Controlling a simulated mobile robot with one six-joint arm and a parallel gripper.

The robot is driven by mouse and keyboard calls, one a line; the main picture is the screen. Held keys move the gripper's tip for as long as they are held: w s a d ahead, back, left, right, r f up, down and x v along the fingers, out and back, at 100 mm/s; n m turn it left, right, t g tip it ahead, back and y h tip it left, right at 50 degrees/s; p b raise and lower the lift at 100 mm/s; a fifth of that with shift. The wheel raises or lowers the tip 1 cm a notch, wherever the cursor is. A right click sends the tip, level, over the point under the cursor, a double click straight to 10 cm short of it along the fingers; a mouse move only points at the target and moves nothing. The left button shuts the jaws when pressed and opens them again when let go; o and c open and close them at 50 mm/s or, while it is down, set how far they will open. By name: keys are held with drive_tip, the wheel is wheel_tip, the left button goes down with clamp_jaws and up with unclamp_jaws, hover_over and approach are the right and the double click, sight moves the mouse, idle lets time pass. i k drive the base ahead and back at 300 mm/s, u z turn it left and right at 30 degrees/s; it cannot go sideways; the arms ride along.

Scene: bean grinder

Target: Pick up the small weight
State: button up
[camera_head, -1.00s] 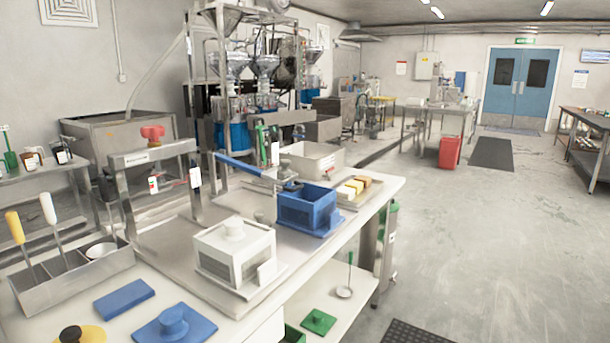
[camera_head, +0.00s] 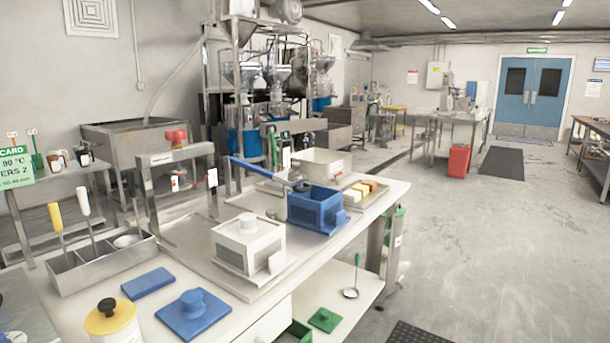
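I cannot single out the small weight for sure. On the near worktop (camera_head: 225,318) stands a white pot with a yellow top and black knob (camera_head: 107,315), cut off by the bottom edge. Beside it lies a blue square plate with a round knob (camera_head: 193,315). A white box with a knob on top (camera_head: 248,243) stands on a steel tray behind them. A blue box with a lever (camera_head: 317,207) stands to its right. My gripper is not in view.
A steel caddy (camera_head: 95,262) holds yellow- and white-handled tools. A flat blue block (camera_head: 148,282) lies in front of it. A green-and-white sign (camera_head: 15,166) is at the left edge. The floor at right (camera_head: 480,250) is open.

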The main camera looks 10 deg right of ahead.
sight(294, 175)
drive_tip(key=u, duration=0.1)
drive_tip(key=i, duration=0.95)
drive_tip(key=z, duration=0.25)
drive_tip(key=k, duration=0.2)
drive_tip(key=u, duration=3.1)
